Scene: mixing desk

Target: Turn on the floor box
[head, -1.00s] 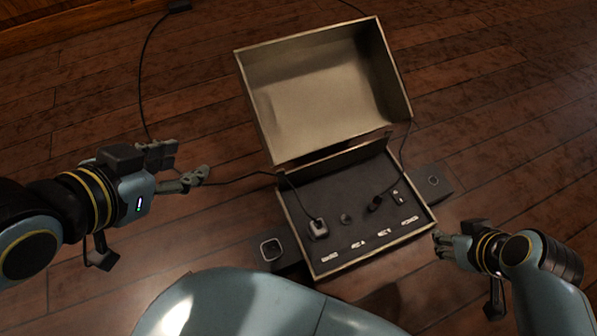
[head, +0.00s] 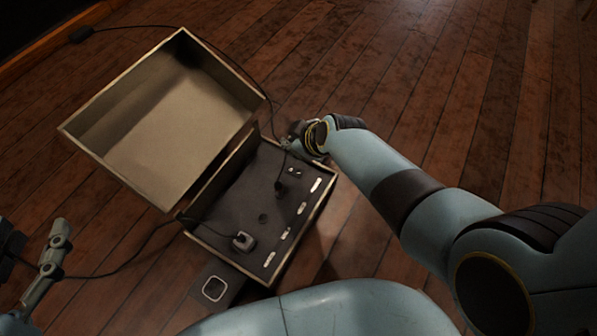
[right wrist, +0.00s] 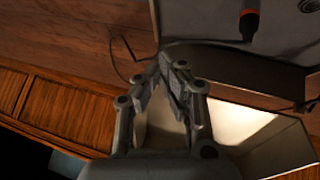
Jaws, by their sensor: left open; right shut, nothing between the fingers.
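The floor box (head: 327,196) lies open on the wooden floor in the head view, its lid (head: 165,120) tilted back to the left. Its dark panel (head: 240,195) carries a grey plug (head: 243,241), a dark plug (head: 281,188), a round socket, pale labels and a small switch-like part (head: 293,171). My right gripper (head: 285,143) is shut and empty by the box's far right corner; contact is unclear. In the right wrist view its fingers (right wrist: 172,72) are together, near the box's edge. My left gripper (head: 57,240) is open at the left edge, partly cut off.
A dark square pad (head: 213,289) sits beside the box's near edge. A cable runs from the grey plug leftward, and another passes behind the lid to a dark block (head: 82,34). The floor to the right is clear beyond my arm.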

